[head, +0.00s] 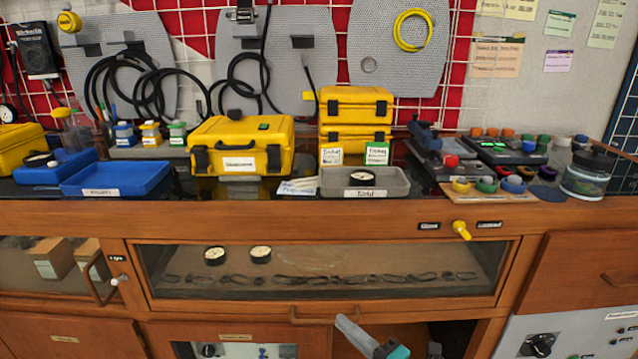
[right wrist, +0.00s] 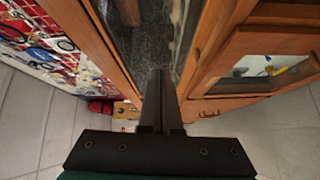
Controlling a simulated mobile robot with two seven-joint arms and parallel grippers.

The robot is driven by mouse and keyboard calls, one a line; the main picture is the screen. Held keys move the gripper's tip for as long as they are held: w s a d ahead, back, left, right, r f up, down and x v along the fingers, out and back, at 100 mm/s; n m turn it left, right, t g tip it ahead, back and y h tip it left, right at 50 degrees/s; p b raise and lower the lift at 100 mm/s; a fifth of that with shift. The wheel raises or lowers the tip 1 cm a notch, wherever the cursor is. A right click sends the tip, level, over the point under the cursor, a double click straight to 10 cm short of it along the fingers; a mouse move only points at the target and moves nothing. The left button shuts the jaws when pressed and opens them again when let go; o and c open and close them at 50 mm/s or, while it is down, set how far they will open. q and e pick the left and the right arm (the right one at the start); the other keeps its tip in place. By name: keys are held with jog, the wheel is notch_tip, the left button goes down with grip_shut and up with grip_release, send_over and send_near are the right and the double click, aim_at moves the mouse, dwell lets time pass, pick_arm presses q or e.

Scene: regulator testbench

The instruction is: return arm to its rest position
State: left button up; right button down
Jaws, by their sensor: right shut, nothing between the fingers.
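My right gripper (head: 343,321) shows at the bottom of the head view, low in front of the wooden bench, below the drawer handle. Its grey fingers point up and to the left, with a teal part behind them. In the right wrist view, its two dark fingers (right wrist: 160,75) lie together with nothing between them. They point toward the wooden cabinet front, apart from the things on the bench top. Most of the right arm is out of the picture. My left gripper is not in view.
The glass-fronted drawer (head: 330,295) and its handle (head: 322,321) are close to my right gripper. An opening in the bench lies behind it. A grey tray (head: 398,185) holding a gauge, a blue tray (head: 118,180) and yellow cases (head: 262,135) stand on the bench.

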jog(key=s+d+f+m+g+h, duration=0.3)
jog(key=s+d+f+m+h, duration=0.6)
jog(key=m, duration=0.7)
jog(key=s+f+m+g+h+p, duration=0.1)
jog(key=s+f+m+g+p, duration=0.25)
jog(key=s, duration=0.55)
jog(key=s+f+m+g+h+p, duration=0.1)
jog(key=s+f+m+g+p, duration=0.3)
jog(key=s, duration=0.4)
pick_arm(q)
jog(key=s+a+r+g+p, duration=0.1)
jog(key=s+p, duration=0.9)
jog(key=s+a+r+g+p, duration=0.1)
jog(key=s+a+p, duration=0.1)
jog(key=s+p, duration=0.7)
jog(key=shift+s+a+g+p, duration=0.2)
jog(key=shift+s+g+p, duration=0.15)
jog(key=shift+p, duration=0.5)
pick_arm(e)
jog(key=s+d+r+g, duration=0.1)
jog(key=s+d, duration=0.1)
jog(key=s, duration=0.7)
jog(key=s+d+r+n+g, duration=0.1)
jog(key=s+r, duration=0.1)
jog(key=s, duration=0.7)
jog(key=shift+d+r, duration=0.3)
jog(key=shift+d, duration=0.1)
jog(key=shift+n, duration=0.25)
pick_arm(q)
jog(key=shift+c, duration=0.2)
